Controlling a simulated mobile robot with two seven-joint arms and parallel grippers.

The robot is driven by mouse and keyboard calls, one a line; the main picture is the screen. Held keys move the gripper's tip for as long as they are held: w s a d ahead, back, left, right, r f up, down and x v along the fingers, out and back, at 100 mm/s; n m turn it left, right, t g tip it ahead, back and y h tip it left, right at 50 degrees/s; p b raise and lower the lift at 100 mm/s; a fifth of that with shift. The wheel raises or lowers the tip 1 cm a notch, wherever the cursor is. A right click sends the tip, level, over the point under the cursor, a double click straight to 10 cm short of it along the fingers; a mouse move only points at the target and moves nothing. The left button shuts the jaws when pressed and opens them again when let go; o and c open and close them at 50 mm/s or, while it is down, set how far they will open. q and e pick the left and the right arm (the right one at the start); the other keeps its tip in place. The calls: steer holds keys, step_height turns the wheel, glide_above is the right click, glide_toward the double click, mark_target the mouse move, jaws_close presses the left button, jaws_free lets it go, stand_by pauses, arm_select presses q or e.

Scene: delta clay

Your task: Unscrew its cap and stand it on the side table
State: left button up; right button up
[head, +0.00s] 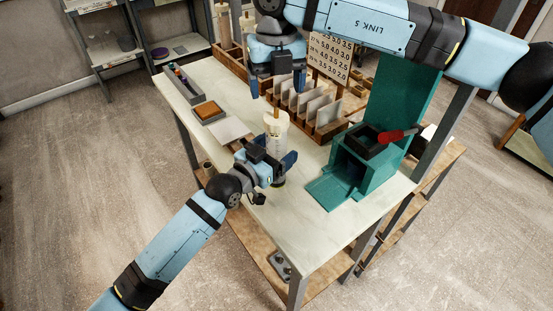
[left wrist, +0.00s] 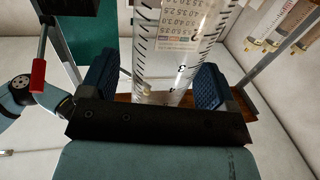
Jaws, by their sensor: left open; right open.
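A pale, upright container (head: 275,122) with a small orange-brown tip stands on the white-topped table (head: 300,228). In the left wrist view it appears as a clear cylinder (left wrist: 172,45) with black graduation marks. My left gripper (head: 266,158) is open around its lower part, one finger on each side; contact cannot be told. The left gripper also shows in the left wrist view (left wrist: 155,88). My right gripper (head: 277,86) is open, pointing down above the container's top, apart from it. I cannot make out the cap clearly, nor tell which surface is the side table.
A green box-shaped fixture (head: 368,165) with a red handle (head: 397,135) stands to the right. Behind the container are a wooden rack of pale plates (head: 308,105) and a number board (head: 329,58). An orange-topped block (head: 208,111) lies left. The table's front right is clear.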

mark_target(276, 108)
arm_select(q)
jaws_close()
arm_select(e)
steer(key=m, duration=1.7)
steer(key=shift+m, duration=0.3)
step_height(276, 108, down, 8)
steer(key=shift+f, duration=0.1)
steer(key=shift+c, duration=0.2)
